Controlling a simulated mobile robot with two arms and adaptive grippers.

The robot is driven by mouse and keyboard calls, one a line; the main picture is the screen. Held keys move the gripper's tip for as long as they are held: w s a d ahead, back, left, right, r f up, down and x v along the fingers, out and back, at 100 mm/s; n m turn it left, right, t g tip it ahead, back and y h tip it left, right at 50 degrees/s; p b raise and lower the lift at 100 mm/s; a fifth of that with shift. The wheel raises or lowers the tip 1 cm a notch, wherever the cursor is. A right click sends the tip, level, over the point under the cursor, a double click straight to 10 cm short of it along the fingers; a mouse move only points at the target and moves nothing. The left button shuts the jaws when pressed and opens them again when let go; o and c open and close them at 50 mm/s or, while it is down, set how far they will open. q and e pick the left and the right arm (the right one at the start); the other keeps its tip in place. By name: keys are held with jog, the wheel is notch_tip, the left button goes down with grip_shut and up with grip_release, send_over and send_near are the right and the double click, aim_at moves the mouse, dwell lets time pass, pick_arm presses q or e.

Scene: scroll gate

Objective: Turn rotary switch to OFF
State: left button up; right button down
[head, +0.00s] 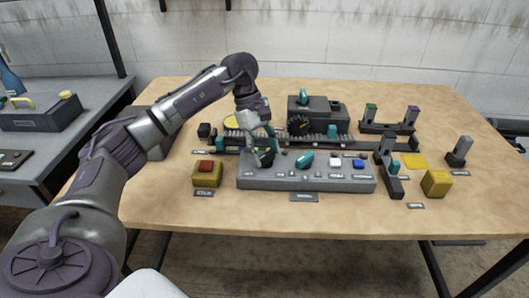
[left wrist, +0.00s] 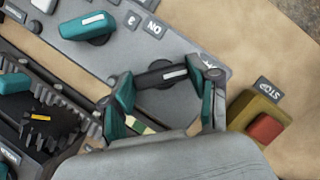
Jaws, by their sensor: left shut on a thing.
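The rotary switch (left wrist: 160,76) is a black knob with a white line, at the end of a grey control panel (left wrist: 205,52). In the head view my left gripper (head: 262,154) reaches down to the left end of the grey panel (head: 240,180), partly hiding the knob. No OFF label is readable. My right gripper is not in view.
A teal knob (head: 304,161) sits further right on the panel. A yellow box with a red button (head: 206,166) stands left of it. Behind are a toothed rack (head: 330,139) and a dark box (head: 325,112). The wooden table (head: 440,215) is clear at front right.

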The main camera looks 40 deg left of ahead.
pick_arm(q)
jog(key=shift+m, duration=0.6)
jog(key=o, duration=1.2)
jog(key=shift+c, duration=0.2)
jog(key=shift+r, duration=0.1)
jog(key=v, duration=1.2)
jog(key=shift+w, duration=0.2)
jog(key=shift+d, duration=0.1)
